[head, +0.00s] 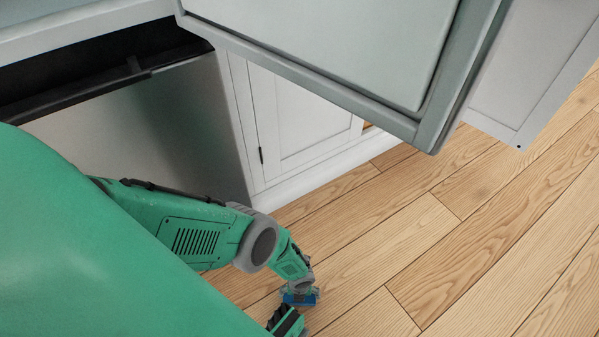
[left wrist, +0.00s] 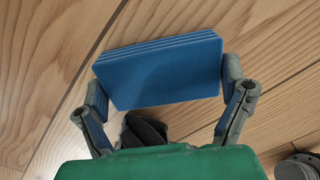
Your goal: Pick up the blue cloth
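The blue cloth (left wrist: 165,72) is a flat, folded block with layered edges. In the left wrist view it fills the space between the two fingers of my left gripper (left wrist: 165,95), with one finger against each short side. In the head view my left gripper (head: 300,290) is low over the wooden floor, and the blue cloth (head: 299,299) shows as a small blue patch at its tip. I cannot tell whether the cloth still touches the floor. My right gripper cannot be made out.
A grey-green cabinet door (head: 330,50) hangs open at upper middle. White cabinets (head: 300,115) stand behind it, beside a steel appliance front (head: 150,130) at left. Wooden floor (head: 460,240) is clear at the right. A dark round object (left wrist: 297,167) shows at the wrist view's lower right.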

